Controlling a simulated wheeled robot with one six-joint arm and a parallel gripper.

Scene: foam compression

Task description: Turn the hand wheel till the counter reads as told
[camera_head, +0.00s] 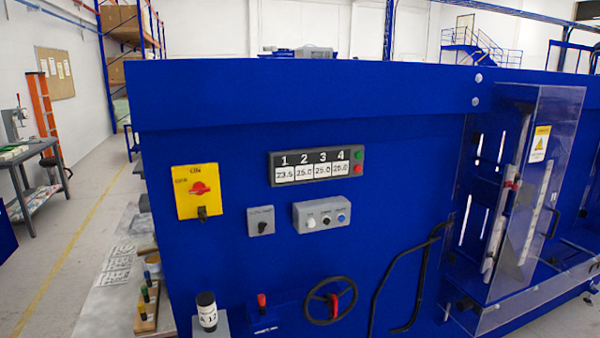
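The hand wheel (330,301) is a black ring with a red handle, low on the front of the blue machine (220,100). The counter (315,166) is a dark panel above it with columns 1, 2, 3 and 4. It appears to read 23.5, 25.0, 25.0 and 25.0; the digits are small. A green and a red button sit at its right end. My gripper is not in view.
A yellow plate with a red switch (198,191) and a grey button box (321,214) are on the panel. A red-topped lever (262,305) stands left of the wheel, a black bent bar (404,280) right of it. A labelled bottle (207,311) stands lower left. A clear guard (535,180) juts out right.

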